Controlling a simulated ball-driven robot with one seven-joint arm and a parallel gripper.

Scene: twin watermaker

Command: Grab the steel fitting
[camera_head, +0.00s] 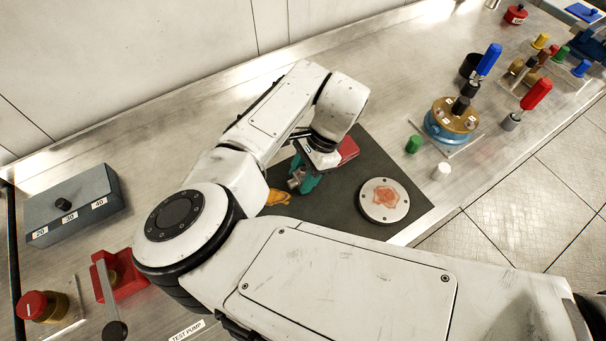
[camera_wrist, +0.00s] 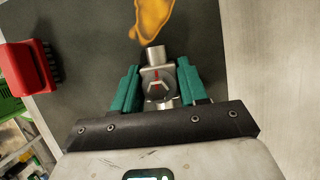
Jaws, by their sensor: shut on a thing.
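The steel fitting (camera_wrist: 157,79) is a short silvery piece with a hex shape and a small red mark. In the wrist view it sits between the two teal fingers of my gripper (camera_wrist: 158,88), which are shut on it. In the head view the fitting (camera_head: 295,182) shows as a small grey piece beside the teal fingers of my gripper (camera_head: 304,180), over the dark mat. My wrist hides part of it there. I cannot tell whether it touches the mat.
The dark mat (camera_head: 335,205) bears an orange item (camera_head: 279,197), a red block (camera_head: 348,150) and a round pale disc (camera_head: 384,199) with a reddish patch. Green (camera_head: 413,144) and white (camera_head: 441,171) caps stand to the right. A grey switch box (camera_head: 72,205) stands at left.

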